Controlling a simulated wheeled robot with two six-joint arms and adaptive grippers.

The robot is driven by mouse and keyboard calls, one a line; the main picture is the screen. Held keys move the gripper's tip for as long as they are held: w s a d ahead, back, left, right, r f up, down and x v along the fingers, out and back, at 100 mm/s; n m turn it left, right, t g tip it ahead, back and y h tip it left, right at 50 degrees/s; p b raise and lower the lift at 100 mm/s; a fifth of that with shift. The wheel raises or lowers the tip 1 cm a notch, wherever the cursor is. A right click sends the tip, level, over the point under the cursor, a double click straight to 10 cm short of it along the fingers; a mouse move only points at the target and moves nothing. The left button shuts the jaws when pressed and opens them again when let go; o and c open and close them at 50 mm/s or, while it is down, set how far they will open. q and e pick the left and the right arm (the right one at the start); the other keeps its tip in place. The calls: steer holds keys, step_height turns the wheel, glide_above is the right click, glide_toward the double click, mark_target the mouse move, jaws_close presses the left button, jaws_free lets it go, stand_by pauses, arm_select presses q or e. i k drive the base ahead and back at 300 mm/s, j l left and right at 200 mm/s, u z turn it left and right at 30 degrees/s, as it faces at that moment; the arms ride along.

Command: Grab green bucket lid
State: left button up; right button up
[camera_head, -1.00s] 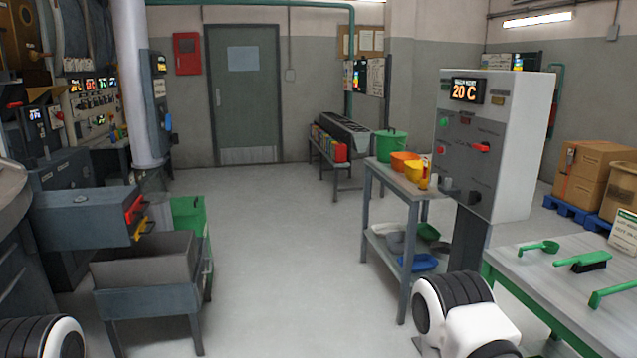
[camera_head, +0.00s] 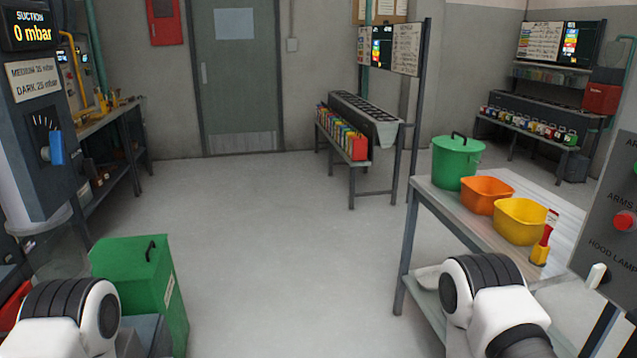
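A round green bucket (camera_head: 455,168) stands at the far left end of the bench on the right. Its green lid (camera_head: 458,144) sits on top, with a dark arched handle. A larger green rectangular bin (camera_head: 150,285) stands on the floor at the lower left. Its green top (camera_head: 128,258) also carries a dark handle. Parts of my two arms show at the bottom left and bottom right. Both grippers are outside the picture, so their fingers cannot be seen.
The bench (camera_head: 425,196) also holds an orange tub (camera_head: 486,196), a yellow tub (camera_head: 520,222) and a red-and-yellow brush (camera_head: 543,246). A grey control panel (camera_head: 610,205) stands at the right edge. The grey floor (camera_head: 270,230) is clear in the middle.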

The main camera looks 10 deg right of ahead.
mark_target(460, 143)
steer(key=i+j+z, duration=0.15)
steer(key=i+z, duration=0.3)
steer(key=i, duration=0.15)
steer(key=i+j+z, duration=0.35)
steer(key=i+z, duration=0.15)
steer(key=i+j+z, duration=0.45)
steer(key=i+j, duration=0.15)
